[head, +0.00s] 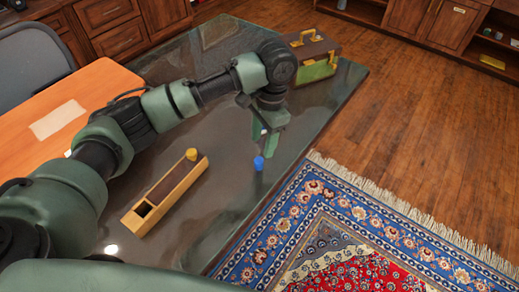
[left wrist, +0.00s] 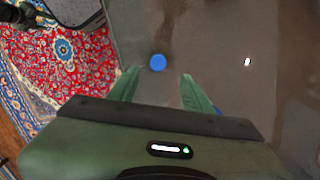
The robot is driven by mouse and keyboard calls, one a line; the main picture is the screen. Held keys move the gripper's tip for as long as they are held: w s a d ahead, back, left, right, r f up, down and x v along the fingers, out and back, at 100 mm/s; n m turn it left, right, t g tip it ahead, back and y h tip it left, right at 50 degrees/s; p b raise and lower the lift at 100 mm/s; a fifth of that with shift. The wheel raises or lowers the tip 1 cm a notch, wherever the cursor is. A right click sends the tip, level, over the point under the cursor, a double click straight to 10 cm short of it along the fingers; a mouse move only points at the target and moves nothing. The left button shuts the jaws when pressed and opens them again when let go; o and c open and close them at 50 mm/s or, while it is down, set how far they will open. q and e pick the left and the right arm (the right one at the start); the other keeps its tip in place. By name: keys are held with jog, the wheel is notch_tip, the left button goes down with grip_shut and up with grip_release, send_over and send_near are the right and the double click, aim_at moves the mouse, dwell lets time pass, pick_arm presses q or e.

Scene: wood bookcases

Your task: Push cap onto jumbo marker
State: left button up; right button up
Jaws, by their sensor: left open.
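A small blue piece (head: 259,163), which may be the cap or the marker seen end-on, stands on the dark glossy table near its right edge. In the left wrist view the blue piece (left wrist: 158,62) appears as a round blue disc just beyond and between the fingertips. My left gripper (head: 264,146) is open and points down just above it, apart from it as far as I can tell. Its two green fingers also show in the left wrist view (left wrist: 159,78). I cannot clearly tell marker from cap. My right gripper is not in view.
A long wooden box (head: 165,198) with a yellow piece (head: 191,154) at its far end lies left of the gripper. A brown and green case (head: 314,60) stands at the far end of the table. A patterned rug (head: 350,235) lies beyond the right edge.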

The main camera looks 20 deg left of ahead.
aim_at(259, 160)
pick_arm(q)
jog(key=shift+s+d+r, duration=0.15)
jog(key=shift+s, duration=0.3)
jog(key=shift+f, duration=0.35)
jog(key=shift+a+f, duration=0.2)
jog(key=shift+f, duration=0.8)
jog(key=shift+s+a+f+p, duration=0.15)
jog(key=shift+f, duration=1)
jog(key=shift+s+a+f+p, duration=0.1)
jog(key=shift+a+f+p, duration=0.05)
jog(key=shift+f, duration=1.25)
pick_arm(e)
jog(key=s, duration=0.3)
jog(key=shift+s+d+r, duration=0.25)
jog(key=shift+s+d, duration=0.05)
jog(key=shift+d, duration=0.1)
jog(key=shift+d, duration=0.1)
pick_arm(q)
grip_shut()
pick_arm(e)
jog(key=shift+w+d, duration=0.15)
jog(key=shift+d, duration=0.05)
